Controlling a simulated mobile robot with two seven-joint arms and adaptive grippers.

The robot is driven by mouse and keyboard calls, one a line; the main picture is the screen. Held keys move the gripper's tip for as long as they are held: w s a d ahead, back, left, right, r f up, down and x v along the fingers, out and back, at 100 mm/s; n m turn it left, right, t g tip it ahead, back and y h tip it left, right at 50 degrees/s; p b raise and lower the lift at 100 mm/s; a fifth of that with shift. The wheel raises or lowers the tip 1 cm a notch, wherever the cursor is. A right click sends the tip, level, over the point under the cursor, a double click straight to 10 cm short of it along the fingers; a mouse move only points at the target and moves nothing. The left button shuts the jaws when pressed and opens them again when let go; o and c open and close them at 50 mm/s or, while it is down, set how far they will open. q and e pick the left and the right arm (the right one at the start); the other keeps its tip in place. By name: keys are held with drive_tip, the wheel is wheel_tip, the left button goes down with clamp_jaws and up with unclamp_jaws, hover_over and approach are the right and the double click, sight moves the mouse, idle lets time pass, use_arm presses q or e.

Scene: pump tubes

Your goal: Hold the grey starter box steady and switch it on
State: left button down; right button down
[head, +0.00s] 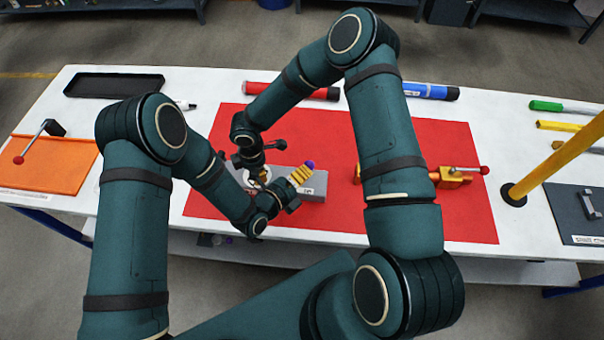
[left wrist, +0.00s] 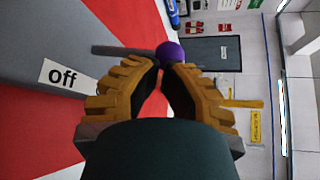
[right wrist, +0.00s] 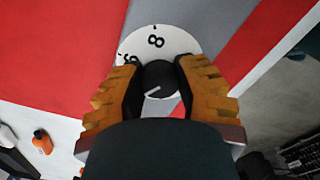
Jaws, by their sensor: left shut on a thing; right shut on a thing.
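The grey starter box (head: 317,184) lies on the red mat (head: 454,220). It bears a white "off" label (left wrist: 63,76) and a white numbered dial (right wrist: 185,42) with a black knob (right wrist: 156,80). A purple ball knob (head: 309,164) shows at the box's right part. My left gripper (head: 303,173) is shut on the purple knob, which also shows at its fingertips in the left wrist view (left wrist: 170,54). My right gripper (right wrist: 157,66) reaches across to the box's left part and is shut on the black knob. My arms and fingers hide much of the box.
A gold fitting with a red-tipped lever (head: 450,178) is right of the box. Red (head: 300,92) and blue (head: 430,91) tubes lie behind the mat. A yellow post (head: 555,160) rises at the right. A black tray (head: 114,85) and orange mat (head: 58,165) are at left.

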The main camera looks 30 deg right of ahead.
use_arm(q)
drive_tip(key=shift+s+d+f+m, duration=0.1)
drive_tip(key=shift+d+f+m, duration=0.05)
drive_tip(key=shift+d+m, duration=0.35)
drive_tip(key=shift+s+d+f+y, duration=0.15)
drive_tip(key=shift+d+y, duration=0.2)
drive_tip(key=shift+y, duration=0.25)
use_arm(e)
drive_tip(key=shift+a, duration=0.1)
use_arm(q)
drive_tip(key=shift+a, duration=0.1)
use_arm(e)
drive_tip(key=shift+s, duration=0.1)
use_arm(q)
drive_tip(key=shift+w+a, duration=0.5)
drive_tip(key=shift+a, duration=0.1)
drive_tip(key=v, duration=1.4)
drive_tip(key=shift+s, duration=0.1)
use_arm(e)
drive_tip(key=c, duration=0.6)
unclamp_jaws()
drive_tip(key=shift+f, duration=0.1)
drive_tip(key=shift+c, duration=0.2)
